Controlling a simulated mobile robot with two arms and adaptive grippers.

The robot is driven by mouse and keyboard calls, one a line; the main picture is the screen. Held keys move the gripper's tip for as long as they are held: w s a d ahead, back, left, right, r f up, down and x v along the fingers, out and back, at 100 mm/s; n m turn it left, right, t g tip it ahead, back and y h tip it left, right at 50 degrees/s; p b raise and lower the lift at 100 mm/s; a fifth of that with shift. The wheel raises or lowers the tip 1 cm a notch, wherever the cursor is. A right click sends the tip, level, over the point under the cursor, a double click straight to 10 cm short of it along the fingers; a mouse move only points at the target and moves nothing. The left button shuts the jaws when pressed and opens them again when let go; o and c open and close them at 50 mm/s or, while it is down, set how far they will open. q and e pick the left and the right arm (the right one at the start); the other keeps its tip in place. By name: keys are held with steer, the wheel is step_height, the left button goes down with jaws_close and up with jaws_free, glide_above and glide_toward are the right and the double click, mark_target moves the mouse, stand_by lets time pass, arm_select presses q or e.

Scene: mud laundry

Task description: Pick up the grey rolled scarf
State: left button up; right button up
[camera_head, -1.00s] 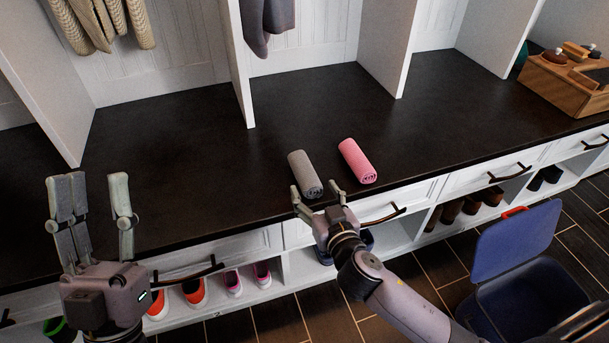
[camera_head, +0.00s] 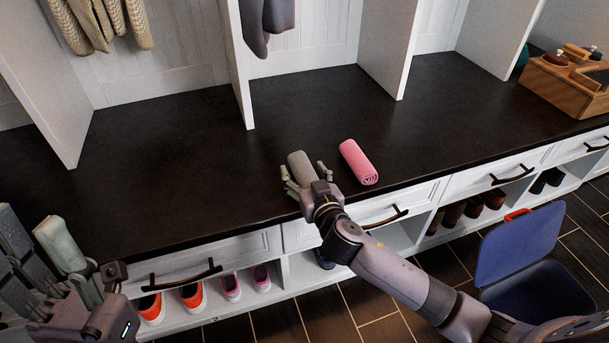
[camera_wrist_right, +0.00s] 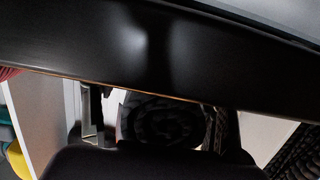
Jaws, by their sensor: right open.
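The grey rolled scarf (camera_head: 301,164) lies on the dark bench top near its front edge, partly hidden by my right gripper. My right gripper (camera_head: 305,172) is open, with one finger on each side of the scarf's near end. In the right wrist view the spiral end of the grey scarf (camera_wrist_right: 165,122) shows dark between the two fingers (camera_wrist_right: 160,125). I cannot tell whether the fingers touch it. My left gripper (camera_head: 45,245) is at the lower left, partly cut off by the frame, with its fingers apart and nothing seen between them.
A pink rolled towel (camera_head: 358,162) lies just right of the grey scarf. White dividers (camera_head: 382,50) stand behind. Drawers with dark handles (camera_head: 386,216) and shoes are below the bench edge. A blue bin (camera_head: 520,245) is at the right. The bench's left part is clear.

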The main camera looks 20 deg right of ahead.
steer(key=shift+c, duration=0.2)
steer(key=c, duration=1.3)
steer(key=shift+o, duration=0.2)
